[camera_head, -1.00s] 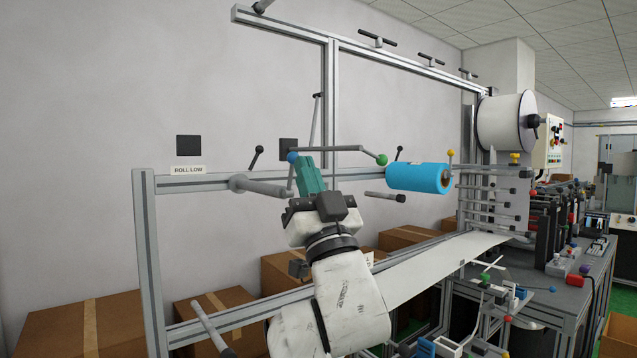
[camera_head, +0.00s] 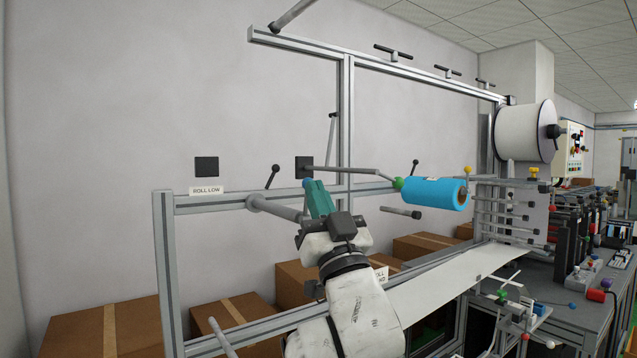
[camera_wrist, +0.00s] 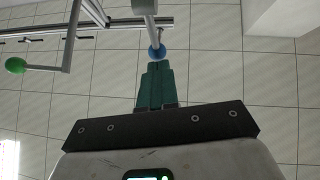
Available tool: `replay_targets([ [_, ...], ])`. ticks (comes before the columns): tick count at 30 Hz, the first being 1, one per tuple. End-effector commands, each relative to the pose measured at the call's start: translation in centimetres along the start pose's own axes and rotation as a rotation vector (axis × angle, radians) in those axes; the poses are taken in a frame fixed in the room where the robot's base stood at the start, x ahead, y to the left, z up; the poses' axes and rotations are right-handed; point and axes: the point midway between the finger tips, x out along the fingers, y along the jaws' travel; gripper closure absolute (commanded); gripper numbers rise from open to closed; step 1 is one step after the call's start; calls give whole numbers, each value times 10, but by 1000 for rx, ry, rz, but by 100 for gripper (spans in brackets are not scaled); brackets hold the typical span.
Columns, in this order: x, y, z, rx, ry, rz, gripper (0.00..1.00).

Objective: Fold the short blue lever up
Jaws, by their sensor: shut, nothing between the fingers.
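The short blue lever shows its blue ball knob (camera_head: 309,182) at the tip of my gripper in the head view. In the wrist view its grey rod (camera_wrist: 149,22) comes down from the top edge to the blue knob (camera_wrist: 156,53). My gripper (camera_head: 315,184) has its teal fingers closed together, with nothing between them. In the wrist view my fingertips (camera_wrist: 158,66) are just short of the knob; whether they touch it I cannot tell. In the head view the lever's rod is mostly hidden.
A longer grey lever with a green knob (camera_head: 398,183) reaches towards the blue roll (camera_head: 435,193). The green knob also shows in the wrist view (camera_wrist: 15,65). A grey roller bar (camera_head: 273,208) lies left of my fingers. Cardboard boxes (camera_head: 105,324) stand behind the frame.

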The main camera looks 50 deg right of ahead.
Motion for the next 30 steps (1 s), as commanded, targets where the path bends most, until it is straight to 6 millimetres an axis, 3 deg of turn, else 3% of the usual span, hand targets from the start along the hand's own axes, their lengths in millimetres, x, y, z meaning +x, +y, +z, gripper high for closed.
replay_targets([
  [11, 12, -2, -2, -15, -106, -15, 100],
  [30, 16, -3, 0, -14, -107, -15, 100],
])
